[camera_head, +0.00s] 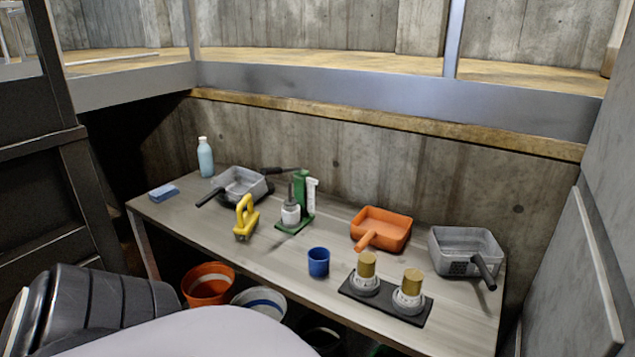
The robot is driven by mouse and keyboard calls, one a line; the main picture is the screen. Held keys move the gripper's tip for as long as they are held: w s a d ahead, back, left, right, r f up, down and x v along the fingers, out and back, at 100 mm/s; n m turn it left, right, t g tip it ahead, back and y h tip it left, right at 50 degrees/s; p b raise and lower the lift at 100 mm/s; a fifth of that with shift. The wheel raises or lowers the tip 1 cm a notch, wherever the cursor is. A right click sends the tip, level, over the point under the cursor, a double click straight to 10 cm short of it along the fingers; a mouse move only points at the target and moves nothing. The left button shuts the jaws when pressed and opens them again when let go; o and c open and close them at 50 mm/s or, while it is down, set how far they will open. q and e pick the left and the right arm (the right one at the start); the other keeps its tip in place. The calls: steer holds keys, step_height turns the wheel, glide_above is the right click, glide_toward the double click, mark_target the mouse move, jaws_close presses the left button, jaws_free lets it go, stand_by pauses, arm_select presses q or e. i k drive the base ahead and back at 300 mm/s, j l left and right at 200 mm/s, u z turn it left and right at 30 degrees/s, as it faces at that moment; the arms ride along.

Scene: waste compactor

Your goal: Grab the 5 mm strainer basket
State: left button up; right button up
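Several basket-like pans with handles stand on the grey table. A grey basket (465,248) with a dark handle is at the right end, and a patch of small holes shows in its front wall. An orange basket (381,227) with an orange handle sits left of it. Another grey basket (240,184) with a black handle is at the left, with a second dark handle behind it. I see no readable size marks, so I cannot tell which one is the 5 mm strainer basket. Neither of my grippers is in view.
The table (300,252) also holds a blue cup (318,262), two gold-topped cylinders on a dark mat (425,318), a green stand (301,192), a yellow tool (245,217), a bottle (205,158) and a blue block (163,193). Buckets (208,287) stand below. A concrete wall (300,140) is behind.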

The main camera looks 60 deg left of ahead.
mark_target(230, 187)
steer(key=j+u, duration=0.15)
steer(key=u, duration=0.7)
steer(key=l+u, duration=0.15)
steer(key=u, duration=1.35)
steer(key=j+z, duration=0.1)
steer(key=z, duration=0.35)
steer(key=i+j+z, duration=0.1)
steer(key=j+z, duration=0.6)
steer(key=i+j+z, duration=0.1)
steer(key=j+z, duration=0.2)
steer(key=j, duration=0.4)
steer(key=j+z, duration=0.1)
steer(key=j, duration=1.25)
